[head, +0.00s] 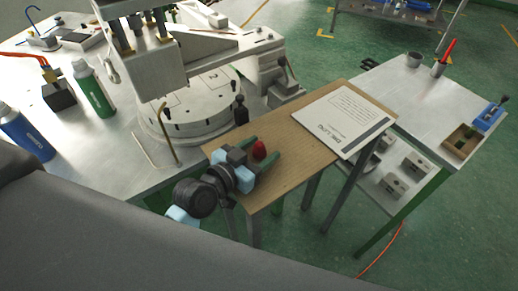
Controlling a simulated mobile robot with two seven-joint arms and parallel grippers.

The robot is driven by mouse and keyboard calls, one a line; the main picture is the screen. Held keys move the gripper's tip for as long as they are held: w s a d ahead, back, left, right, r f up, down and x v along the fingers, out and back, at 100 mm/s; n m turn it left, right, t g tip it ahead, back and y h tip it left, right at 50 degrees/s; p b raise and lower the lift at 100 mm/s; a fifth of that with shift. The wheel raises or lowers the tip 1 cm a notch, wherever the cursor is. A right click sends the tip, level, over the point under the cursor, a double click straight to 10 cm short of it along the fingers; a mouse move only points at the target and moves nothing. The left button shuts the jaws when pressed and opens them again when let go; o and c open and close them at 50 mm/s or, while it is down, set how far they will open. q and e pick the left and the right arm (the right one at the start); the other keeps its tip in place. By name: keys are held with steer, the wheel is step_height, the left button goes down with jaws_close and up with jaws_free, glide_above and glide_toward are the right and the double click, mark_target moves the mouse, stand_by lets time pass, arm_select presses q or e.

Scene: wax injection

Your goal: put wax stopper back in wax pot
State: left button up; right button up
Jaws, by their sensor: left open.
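My left gripper (266,147) is low over the near left part of the wooden board (295,150). Its two green fingers are open and apart. A small dark red rounded piece (259,149) stands between them, and its lower part is hidden by the gripper. It may be the wax stopper, but I cannot tell for sure. I cannot see whether a finger touches it. No wax pot can be named for certain; a round grey metal drum (195,110) stands on the metal table just left of the board. My right gripper is not in view.
A printed sheet (343,120) covers the board's right part. A dark knobbed post (240,110) stands close behind the gripper. Bottles (92,88) stand on the left table. A metal side table (425,90) with a cup, red-tipped holder and wooden box is to the right.

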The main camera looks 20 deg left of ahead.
arm_select(q)
steer(key=shift+c, duration=0.3)
steer(key=c, duration=1)
steer(key=shift+c, duration=0.2)
steer(key=shift+r, duration=0.15)
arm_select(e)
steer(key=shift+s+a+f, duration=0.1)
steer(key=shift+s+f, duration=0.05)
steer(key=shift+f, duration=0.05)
arm_select(q)
steer(key=f+b+v, duration=0.1)
steer(key=f+v, duration=0.1)
steer(key=v, duration=1.5)
steer(key=shift+s+a, duration=0.3)
steer(key=shift+s, duration=0.2)
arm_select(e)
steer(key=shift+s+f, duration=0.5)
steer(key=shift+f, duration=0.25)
arm_select(q)
steer(key=shift+f, duration=0.1)
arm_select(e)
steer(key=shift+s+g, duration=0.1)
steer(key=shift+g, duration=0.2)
